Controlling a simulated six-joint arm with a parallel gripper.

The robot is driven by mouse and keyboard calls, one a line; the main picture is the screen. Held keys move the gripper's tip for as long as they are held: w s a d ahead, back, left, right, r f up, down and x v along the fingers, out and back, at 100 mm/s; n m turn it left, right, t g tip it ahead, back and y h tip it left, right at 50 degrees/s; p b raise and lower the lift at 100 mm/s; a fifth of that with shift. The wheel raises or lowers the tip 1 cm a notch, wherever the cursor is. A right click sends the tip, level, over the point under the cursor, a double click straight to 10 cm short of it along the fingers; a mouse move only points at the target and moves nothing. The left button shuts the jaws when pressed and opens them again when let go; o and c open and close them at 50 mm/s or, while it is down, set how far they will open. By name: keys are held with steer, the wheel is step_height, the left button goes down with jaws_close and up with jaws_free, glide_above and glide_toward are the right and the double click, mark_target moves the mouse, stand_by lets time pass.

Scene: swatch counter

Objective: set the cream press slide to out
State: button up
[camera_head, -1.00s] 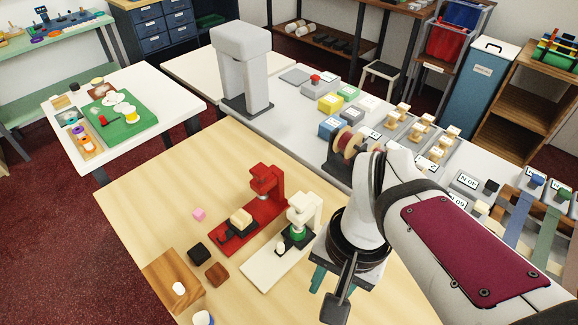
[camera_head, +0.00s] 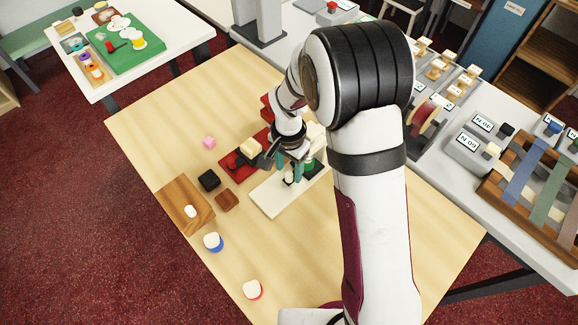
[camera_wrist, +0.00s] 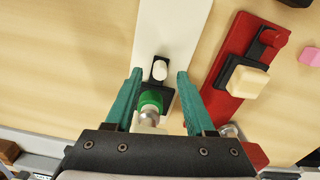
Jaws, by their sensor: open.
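The cream press lies on the wooden table, its long cream base (camera_head: 268,197) reaching toward the front left. In the wrist view the base (camera_wrist: 172,28) runs up from between my fingers. Its black slide carries a white knob (camera_wrist: 160,71), beside the green round part (camera_wrist: 150,101). My gripper (camera_wrist: 160,74) is open, teal fingers spread, with the knob between the fingertips as seen from the wrist; contact cannot be told. In the head view my gripper (camera_head: 291,172) is over the press, and my wrist hides much of its upper part.
The red press (camera_head: 232,169) stands close on the left, with a cream block on it; it is close to one finger in the wrist view (camera_wrist: 232,78). A black block (camera_head: 209,180), a brown block (camera_head: 227,201) and a pink cube (camera_head: 209,141) lie nearby.

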steer(key=shift+f, duration=0.85)
jaws_close()
stand_by(0.8)
